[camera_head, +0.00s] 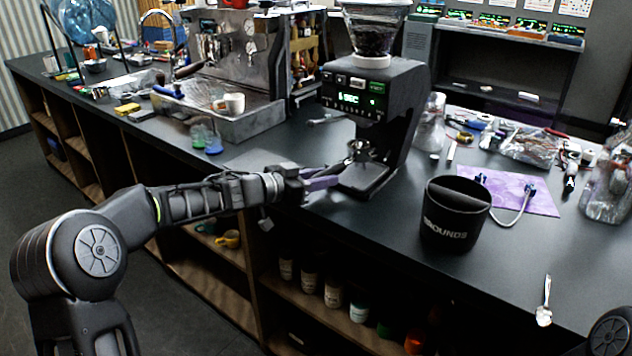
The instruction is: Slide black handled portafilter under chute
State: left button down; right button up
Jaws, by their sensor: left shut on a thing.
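A black coffee grinder (398,95) with a lit green display and a bean hopper stands on the counter. The portafilter (362,151) has its metal basket at the grinder's front, below the display and above the drip tray; its exact seating under the chute is too small to tell. My left gripper (312,181) is at the front left of the grinder, shut on the portafilter's handle, which the fingers largely hide. Only part of my right arm shows in the bottom right corner; its gripper is out of view.
A black grounds bin (456,214) stands right of the grinder. A purple mat (515,192) with a cable lies behind it. A spoon (545,302) lies at the front right. An espresso machine (232,65) is at the back left. Bare counter (345,222) lies before the grinder.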

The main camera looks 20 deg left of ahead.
pick_arm(q)
jog(key=shift+w+d, duration=0.15)
jog(key=shift+w, duration=0.25)
jog(key=shift+f+p, duration=0.3)
jog(key=shift+w, duration=0.1)
jog(key=c, duration=1.3)
grip_release()
jog(key=shift+o, duration=1.3)
jog(key=shift+f, duration=0.15)
